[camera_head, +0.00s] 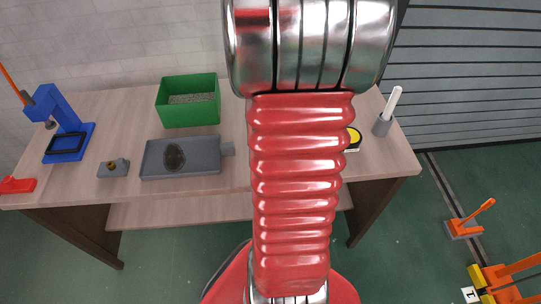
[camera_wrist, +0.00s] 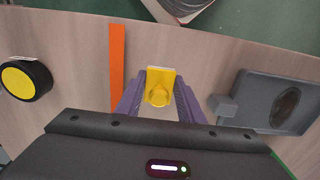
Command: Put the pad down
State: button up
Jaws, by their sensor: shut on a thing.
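My gripper (camera_wrist: 159,92) shows in the wrist view with its two purple fingers closed on a yellow pad (camera_wrist: 161,75). The pad has a flat upright plate and a round knob facing the camera. It is over or on the wooden table (camera_wrist: 205,60); I cannot tell whether it touches the top. In the head view my red arm hides the gripper and the pad.
An orange strip (camera_wrist: 117,65) lies just left of the fingers. A black wheel with a yellow face (camera_wrist: 17,82) is further left. A green bin (camera_head: 171,114), blue press (camera_head: 61,108) and grey holder (camera_head: 382,126) stand on the table.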

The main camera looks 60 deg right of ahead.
jog(key=shift+f, duration=1.85)
jog(key=o, duration=1.1)
jog(key=shift+f, duration=0.1)
notch_tip(320, 180, up, 12)
jog(key=shift+r, duration=0.15)
